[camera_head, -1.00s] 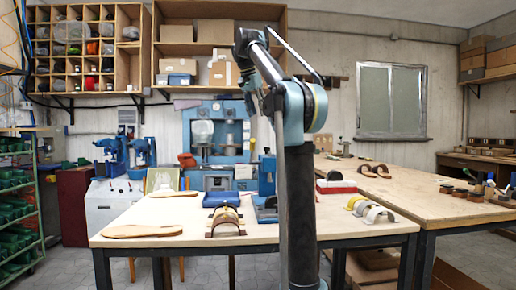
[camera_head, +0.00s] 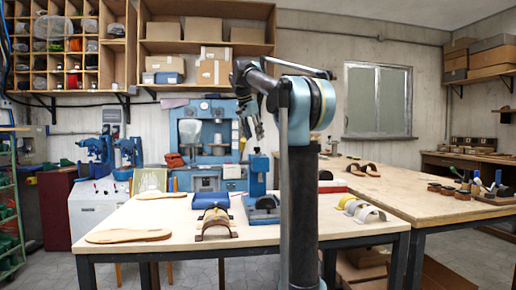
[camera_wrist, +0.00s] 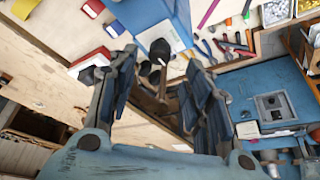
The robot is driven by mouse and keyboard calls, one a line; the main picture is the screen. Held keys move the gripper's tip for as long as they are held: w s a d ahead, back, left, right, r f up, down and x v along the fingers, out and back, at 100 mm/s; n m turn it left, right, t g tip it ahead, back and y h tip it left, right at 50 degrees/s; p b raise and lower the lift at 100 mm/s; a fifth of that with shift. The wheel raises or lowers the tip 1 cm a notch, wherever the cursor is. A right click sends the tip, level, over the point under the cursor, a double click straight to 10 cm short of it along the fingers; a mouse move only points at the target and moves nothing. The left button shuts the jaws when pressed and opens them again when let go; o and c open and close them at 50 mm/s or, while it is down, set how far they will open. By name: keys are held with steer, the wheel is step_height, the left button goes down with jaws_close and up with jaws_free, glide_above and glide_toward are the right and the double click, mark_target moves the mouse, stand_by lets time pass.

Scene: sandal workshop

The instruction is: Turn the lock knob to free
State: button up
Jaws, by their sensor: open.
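A blue upright device (camera_head: 258,182) stands on the wooden table, left of my arm's column in the head view. In the wrist view a blue body (camera_wrist: 150,12) shows at the top, with a round black knob (camera_wrist: 160,48) below it. I cannot tell for sure that this is the lock knob, nor which way it is turned. My gripper (camera_wrist: 160,72) is open and empty, its fingers on either side of the knob in the picture, apart from it. In the head view my gripper (camera_head: 254,122) hangs above the blue device, pointing down.
The table (camera_head: 180,218) also bears a sandal piece on a form (camera_head: 215,224), a flat sole (camera_head: 128,236) and a blue block (camera_head: 210,200). A red-and-white block (camera_head: 333,187) and curved straps (camera_head: 362,210) lie to the right. Hand tools (camera_wrist: 230,48) lie beyond the device.

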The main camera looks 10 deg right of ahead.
mark_target(257, 150)
steer(key=shift+x, duration=2.7)
